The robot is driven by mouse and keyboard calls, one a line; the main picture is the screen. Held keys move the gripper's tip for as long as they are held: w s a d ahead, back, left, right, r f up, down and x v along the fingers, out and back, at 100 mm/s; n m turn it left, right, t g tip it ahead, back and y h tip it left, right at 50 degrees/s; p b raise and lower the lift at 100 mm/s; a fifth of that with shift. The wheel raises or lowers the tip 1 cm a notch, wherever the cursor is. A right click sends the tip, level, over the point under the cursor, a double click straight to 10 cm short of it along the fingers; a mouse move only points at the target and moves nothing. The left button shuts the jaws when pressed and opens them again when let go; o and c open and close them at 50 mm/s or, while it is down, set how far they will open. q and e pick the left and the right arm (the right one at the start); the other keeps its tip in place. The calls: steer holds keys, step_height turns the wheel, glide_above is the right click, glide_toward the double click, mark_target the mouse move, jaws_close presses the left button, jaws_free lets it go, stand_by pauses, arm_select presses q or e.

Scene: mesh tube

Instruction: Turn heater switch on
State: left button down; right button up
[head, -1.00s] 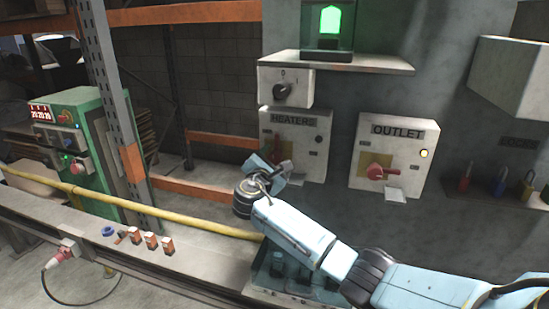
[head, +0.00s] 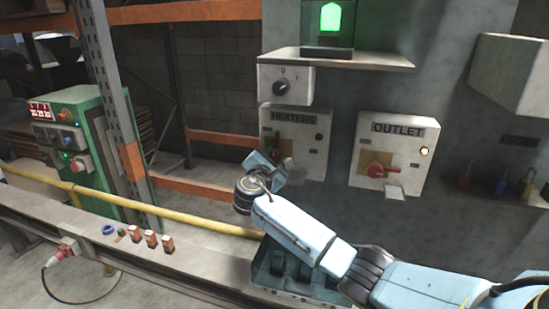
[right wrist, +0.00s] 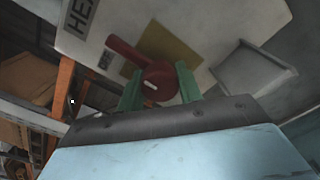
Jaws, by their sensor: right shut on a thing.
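The heater panel (head: 315,146) is a pale box marked HEATERS on the grey wall. Its red switch (right wrist: 158,82) has a round hub and a long handle pointing up-left in the right wrist view. In the head view the dark red handle (head: 277,134) stands roughly upright above my gripper. My right gripper (right wrist: 159,88) has its green fingers on either side of the hub and is shut on the switch. In the head view my right gripper (head: 279,162) covers the lower part of the switch. The small lamp on this panel looks unlit. My left gripper is not in view.
The OUTLET panel (head: 400,140) is close on the right, with a red handle (head: 376,171) and a lit yellow lamp (head: 424,153). A dial box (head: 286,84) and a shelf (head: 345,61) with a green light are above. A yellow pipe (head: 180,220) runs below.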

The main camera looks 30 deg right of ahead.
steer(key=m+b, duration=0.3)
steer(key=m, duration=0.1)
steer(key=shift+f+b, duration=0.2)
steer(key=shift+b, duration=0.2)
steer(key=m+b, duration=0.4)
steer(key=m, duration=0.1)
steer(key=m+b, duration=0.4)
steer(key=m, duration=0.1)
steer(key=shift+b, duration=0.4)
steer(key=shift+r+m+b, duration=0.2)
steer(key=shift+m+b, duration=1.15)
steer(key=shift+m, duration=0.45)
steer(key=o, duration=1)
steer(key=shift+r, duration=0.1)
steer(key=shift+a, duration=0.1)
